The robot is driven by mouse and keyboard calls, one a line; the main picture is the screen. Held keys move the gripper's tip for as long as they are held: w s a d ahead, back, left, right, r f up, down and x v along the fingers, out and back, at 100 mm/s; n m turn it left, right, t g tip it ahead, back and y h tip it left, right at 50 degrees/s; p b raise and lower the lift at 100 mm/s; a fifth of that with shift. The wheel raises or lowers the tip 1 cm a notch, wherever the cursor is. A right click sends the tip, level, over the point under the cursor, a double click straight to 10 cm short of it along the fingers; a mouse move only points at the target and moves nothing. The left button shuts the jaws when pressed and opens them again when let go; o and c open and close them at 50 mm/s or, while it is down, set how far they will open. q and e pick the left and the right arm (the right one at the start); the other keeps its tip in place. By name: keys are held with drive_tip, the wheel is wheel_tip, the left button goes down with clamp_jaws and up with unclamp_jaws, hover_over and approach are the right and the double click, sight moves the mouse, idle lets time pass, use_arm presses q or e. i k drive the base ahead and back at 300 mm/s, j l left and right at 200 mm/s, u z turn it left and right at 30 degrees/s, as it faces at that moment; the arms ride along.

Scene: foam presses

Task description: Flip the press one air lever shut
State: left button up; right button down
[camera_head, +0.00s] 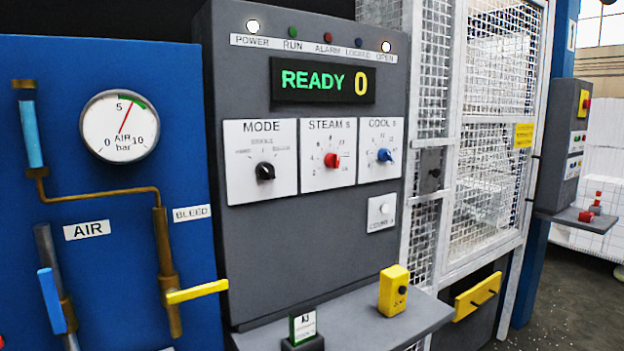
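The blue air lever (52,300) is on a grey pipe with a brass fitting, below the AIR label (87,230) on the blue panel (110,200) at the left. The lever lies roughly along the pipe. The air gauge (120,126) above has its red needle a little right of straight up, just past 5. A yellow lever (197,291) sticks out to the right from the brass pipe below the BLEED label (192,213). No press number is readable. Neither gripper is in view.
The grey control box (310,225) has a display (323,81) reading READY 0, with the POWER and OPEN lamps lit. Its shelf (385,325) juts forward, carrying a yellow button box (393,290) and a small card holder (303,327). A mesh guard (490,160) stands to the right.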

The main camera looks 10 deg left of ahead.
sight(60, 322)
drive_tip(key=u, duration=1.45)
